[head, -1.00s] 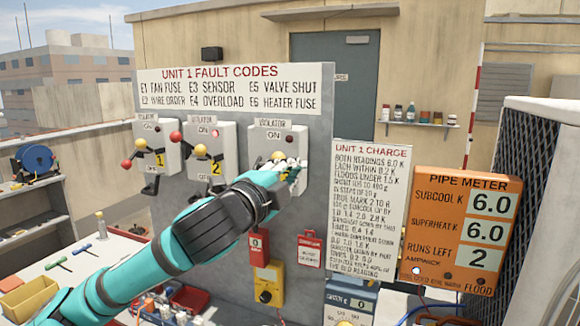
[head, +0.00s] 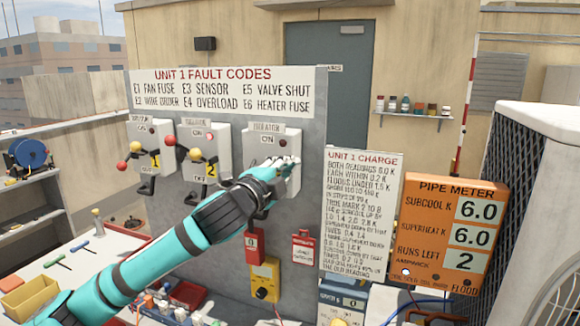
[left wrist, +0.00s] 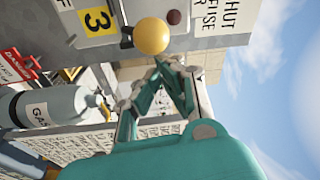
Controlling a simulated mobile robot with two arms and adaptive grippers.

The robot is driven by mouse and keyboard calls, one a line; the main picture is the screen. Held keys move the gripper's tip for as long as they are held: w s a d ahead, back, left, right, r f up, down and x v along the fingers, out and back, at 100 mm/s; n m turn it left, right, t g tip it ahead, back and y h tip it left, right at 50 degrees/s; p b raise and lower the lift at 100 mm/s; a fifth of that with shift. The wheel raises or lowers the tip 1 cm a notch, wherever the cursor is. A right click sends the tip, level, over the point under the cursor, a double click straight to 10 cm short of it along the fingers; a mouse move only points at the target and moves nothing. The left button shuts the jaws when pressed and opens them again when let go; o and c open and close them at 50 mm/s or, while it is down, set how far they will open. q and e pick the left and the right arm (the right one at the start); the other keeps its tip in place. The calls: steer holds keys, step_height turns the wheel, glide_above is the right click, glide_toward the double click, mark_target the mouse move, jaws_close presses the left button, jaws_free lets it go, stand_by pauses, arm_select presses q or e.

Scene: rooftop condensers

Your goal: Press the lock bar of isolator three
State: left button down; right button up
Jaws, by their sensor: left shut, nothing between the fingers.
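Isolator three (head: 252,150) is the rightmost of three grey boxes on the panel, with a dark red lamp. My left gripper (head: 287,166) is in front of its lower right part and covers its levers in the head view. The left wrist view shows its yellow 3 label (left wrist: 96,21) and a yellow ball knob (left wrist: 152,36). There the gripper's fingertips (left wrist: 166,64) are closed together, empty, close to the knob. I cannot tell whether they touch it. The lock bar itself is not clearly seen.
Isolator two (head: 222,145) and isolator one (head: 141,132) stand to the left, with red and yellow knobs sticking out. Below hang a red tag (head: 303,248) and a yellow box (head: 264,279). An orange pipe meter (head: 430,220) stands at right.

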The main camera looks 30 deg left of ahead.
arm_select(q)
steer(key=a+b, duration=0.1)
steer(key=a, duration=0.1)
steer(key=s+a+b, duration=0.1)
steer(key=a, duration=0.1)
stand_by(0.3)
